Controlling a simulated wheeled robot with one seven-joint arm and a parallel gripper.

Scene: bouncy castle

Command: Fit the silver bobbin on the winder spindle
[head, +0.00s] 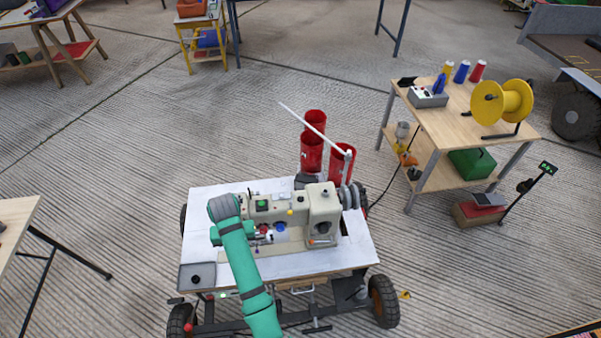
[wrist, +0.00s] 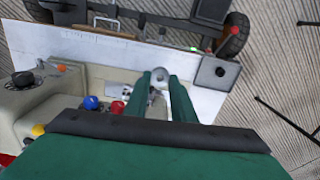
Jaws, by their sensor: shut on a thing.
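My gripper (wrist: 160,82) is shut on a small silver piece, the silver bobbin (wrist: 159,76), which shows between the tips of its two green fingers. In the head view my gripper (head: 262,238) is small, in front of the cream sewing machine (head: 322,212) and above the white cart top. The fingers hide part of the bobbin. I cannot make out the winder spindle for certain in either view. The machine's body also shows at the left of the wrist view (wrist: 30,103), with a blue knob (wrist: 91,102) and a red knob (wrist: 117,107) left of my fingers.
The white-topped cart (head: 355,248) carries the machine. A grey box with a dark round knob (head: 186,283) sits on its front left corner. Red cylinders (head: 312,152) stand behind. A table at right bears a yellow spool (head: 487,103). Bare white top lies left of the machine.

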